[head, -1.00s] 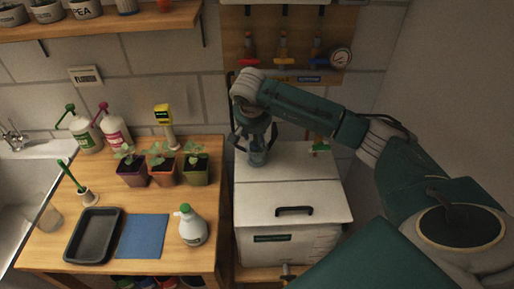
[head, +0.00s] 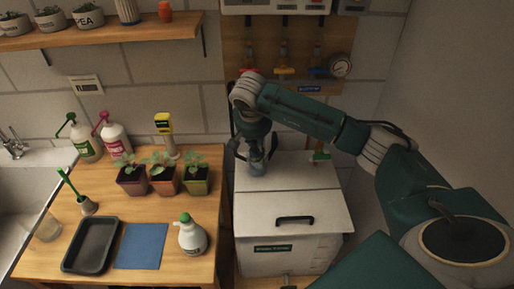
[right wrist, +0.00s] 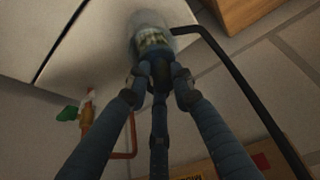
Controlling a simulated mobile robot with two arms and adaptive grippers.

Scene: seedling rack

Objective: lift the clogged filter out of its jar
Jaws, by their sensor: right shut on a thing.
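The clear, bluish jar (head: 257,167) stands on the back left of the white cabinet's top in the head view. In the right wrist view the jar (right wrist: 150,20) is blurred, and a mottled, dark-and-pale filter (right wrist: 153,40) shows through it. My right gripper (head: 256,147) points down over the jar, its fingers around the mouth. In the right wrist view the right gripper's fingers (right wrist: 158,78) close together at the filter's top end. The exact contact is dark and partly hidden. My left gripper is out of view.
The white cabinet (head: 292,205) has a black handle. A black pipe (right wrist: 235,75) runs close beside the jar, and a green-handled valve (right wrist: 68,113) is near. Left, a wooden table (head: 190,268) holds potted seedlings (head: 165,180), a spray bottle (head: 191,236) and a dark tray (head: 91,245).

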